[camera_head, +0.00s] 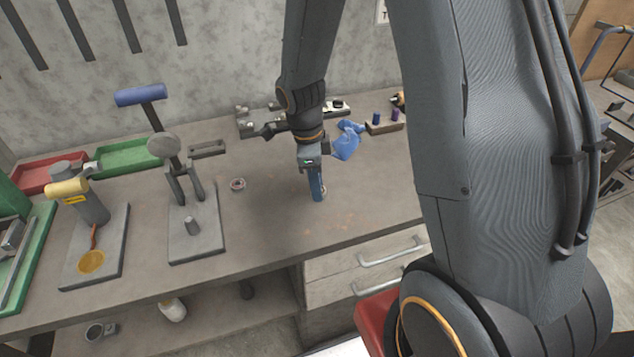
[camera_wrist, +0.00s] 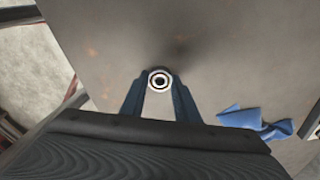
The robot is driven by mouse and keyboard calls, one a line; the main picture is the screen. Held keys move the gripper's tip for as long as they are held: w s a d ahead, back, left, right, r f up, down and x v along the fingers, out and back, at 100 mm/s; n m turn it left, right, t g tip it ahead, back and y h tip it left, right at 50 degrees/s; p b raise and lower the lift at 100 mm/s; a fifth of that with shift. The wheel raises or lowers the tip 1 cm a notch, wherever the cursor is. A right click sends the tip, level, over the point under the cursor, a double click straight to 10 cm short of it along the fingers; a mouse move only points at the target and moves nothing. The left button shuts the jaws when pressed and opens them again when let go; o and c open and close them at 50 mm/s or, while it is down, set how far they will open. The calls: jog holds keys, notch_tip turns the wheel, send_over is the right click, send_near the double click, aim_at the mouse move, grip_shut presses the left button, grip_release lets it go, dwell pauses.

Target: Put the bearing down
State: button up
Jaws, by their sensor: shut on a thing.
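The bearing (camera_wrist: 158,81) is a small metal ring with a dark centre, held between the fingertips of my gripper (camera_wrist: 160,92) in the wrist view. In the head view my gripper (camera_head: 318,195) points down over the grey workbench (camera_head: 265,215), right of the press stands. A sliver of the bearing (camera_head: 323,191) shows beside the blue fingers. The fingertips look close to the bench top, but I cannot tell whether the bearing touches it. Another small ring-shaped part (camera_head: 238,184) lies on the bench to the left.
An arbor press (camera_head: 195,225) and a stand with a yellow handle (camera_head: 95,240) are on the left. A blue cloth (camera_head: 347,140) lies behind my gripper, near a small block with blue pegs (camera_head: 384,126). The bench around my gripper is mostly clear, with rusty stains.

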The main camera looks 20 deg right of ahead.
jog(key=shift+f, duration=0.15)
jog(key=shift+f, duration=0.15)
jog(key=o, duration=1.2)
jog(key=shift+c, duration=0.2)
notch_tip(320, 180, up, 12)
jog(key=a+b, duration=0.1)
jog(key=b, duration=0.2)
jog(key=s+f+n+t, duration=0.1)
jog(key=s+n, duration=0.3)
jog(key=n, duration=0.7)
jog(key=s+d+f+n+y, duration=0.1)
jog(key=s+f+n, duration=0.2)
jog(key=n, duration=0.7)
jog(key=shift+s+n+t, duration=0.4)
jog(key=shift+s, duration=0.85)
